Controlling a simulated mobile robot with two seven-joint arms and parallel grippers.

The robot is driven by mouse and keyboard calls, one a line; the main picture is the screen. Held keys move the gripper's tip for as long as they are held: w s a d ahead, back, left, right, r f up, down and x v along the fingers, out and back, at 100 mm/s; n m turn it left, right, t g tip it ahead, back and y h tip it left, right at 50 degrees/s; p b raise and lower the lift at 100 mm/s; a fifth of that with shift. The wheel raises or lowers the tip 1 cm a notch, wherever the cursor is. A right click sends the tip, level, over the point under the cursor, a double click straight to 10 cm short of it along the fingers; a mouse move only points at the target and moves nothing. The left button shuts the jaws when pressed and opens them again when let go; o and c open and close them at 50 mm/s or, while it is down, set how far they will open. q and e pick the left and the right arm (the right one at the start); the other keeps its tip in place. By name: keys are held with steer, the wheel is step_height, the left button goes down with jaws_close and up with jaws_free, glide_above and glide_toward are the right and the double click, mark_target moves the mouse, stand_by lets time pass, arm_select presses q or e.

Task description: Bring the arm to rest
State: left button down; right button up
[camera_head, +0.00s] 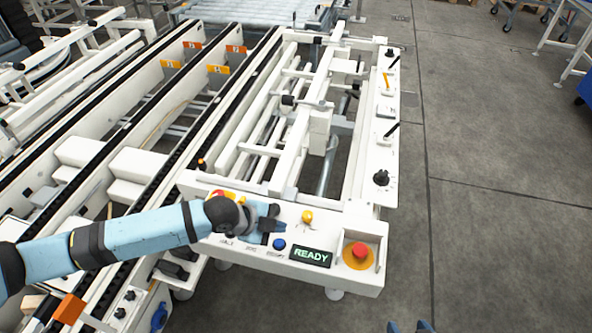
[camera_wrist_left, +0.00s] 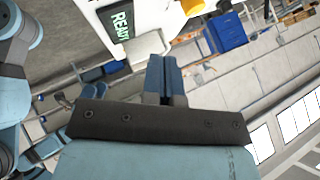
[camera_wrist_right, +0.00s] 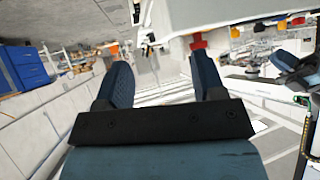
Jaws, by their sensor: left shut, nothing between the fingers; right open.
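My left arm reaches in from the left in the head view, and its gripper (camera_head: 268,222) is over the control panel (camera_head: 345,278) of the white machine. The left wrist view shows its two blue fingers (camera_wrist_left: 164,76) together with nothing between them. I cannot tell whether they touch the panel. My right gripper (camera_head: 411,327) shows only as blue fingertips at the bottom edge of the head view, over the floor right of the panel. In the right wrist view its fingers (camera_wrist_right: 163,85) are wide apart and empty.
The panel carries a green READY display (camera_head: 311,256), a blue button (camera_head: 279,244), a yellow knob (camera_head: 307,217) and a red emergency button (camera_head: 360,250) on a yellow base. Conveyor rails run behind and left of it.

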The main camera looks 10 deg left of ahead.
arm_select(q)
steer(key=shift+d, duration=0.1)
steer(key=s+d+r+n+t+p, duration=0.4)
steer(key=s+d+n+p, duration=0.15)
steer(key=s+n, duration=0.2)
steer(key=s+a+f+n+t+y+p, duration=0.1)
steer(key=s+a+n+y+p, duration=0.3)
steer(key=s+a+n, duration=0.5)
steer(key=shift+s+a+f+n+t+p, duration=0.2)
steer(key=shift+a+f+n+t+p, duration=0.3)
steer(key=shift+a, duration=0.55)
arm_select(e)
step_height(320, 180, up, 8)
steer(key=d, duration=0.1)
steer(key=shift+s+n+t, duration=0.3)
steer(key=shift+s, duration=0.05)
